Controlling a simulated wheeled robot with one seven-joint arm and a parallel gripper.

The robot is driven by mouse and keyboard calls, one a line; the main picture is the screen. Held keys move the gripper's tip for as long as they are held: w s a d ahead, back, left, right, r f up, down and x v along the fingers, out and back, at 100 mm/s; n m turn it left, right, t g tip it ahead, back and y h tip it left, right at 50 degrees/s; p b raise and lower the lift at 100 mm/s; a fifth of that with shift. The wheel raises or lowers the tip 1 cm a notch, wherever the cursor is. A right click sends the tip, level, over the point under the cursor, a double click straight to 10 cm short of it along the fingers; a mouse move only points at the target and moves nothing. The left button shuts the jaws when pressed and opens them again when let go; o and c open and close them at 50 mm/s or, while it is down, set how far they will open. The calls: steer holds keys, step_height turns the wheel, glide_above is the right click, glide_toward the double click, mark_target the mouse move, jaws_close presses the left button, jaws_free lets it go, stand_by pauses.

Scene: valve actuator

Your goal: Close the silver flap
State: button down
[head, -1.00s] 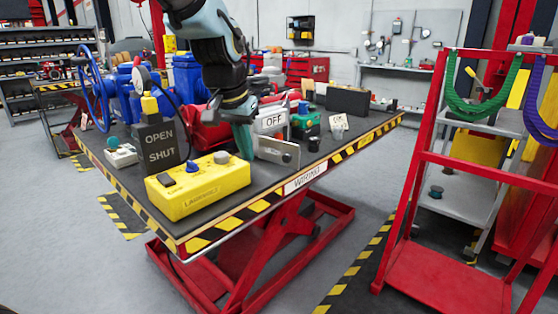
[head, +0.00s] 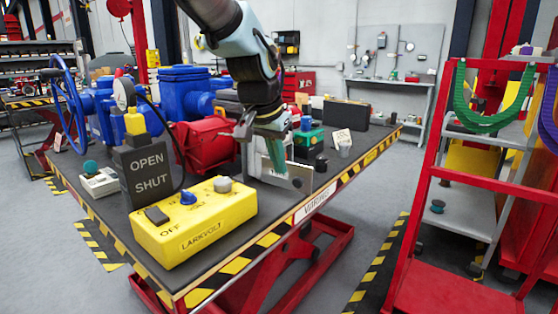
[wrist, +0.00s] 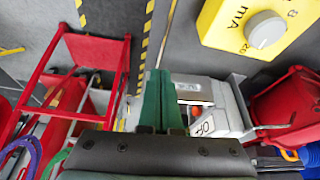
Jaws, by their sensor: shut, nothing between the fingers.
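A silver flap (head: 299,182) with a dark spot stands upright near the front edge of the black-topped table, right of the yellow meter box. My gripper (head: 276,153) has green fingers, held together with nothing between them, pointing down at the flap and covering part of it in the head view. In the wrist view the fingers (wrist: 161,97) point ahead, and the flap's silver piece (wrist: 192,91) lies just to their right. I cannot tell whether they touch.
The yellow meter box (head: 193,228) and the dark OPEN/SHUT block (head: 150,173) stand to the left. A red machine part (head: 204,146) and blue valve body (head: 185,92) are behind. A red ladder frame (head: 425,180) stands right of the table, across clear floor.

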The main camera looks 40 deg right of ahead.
steer(key=w+d+f+p, duration=0.2)
steer(key=d+f, duration=0.4)
steer(key=f, duration=0.1)
steer(key=shift+w, duration=0.25)
steer(key=shift+d, duration=0.15)
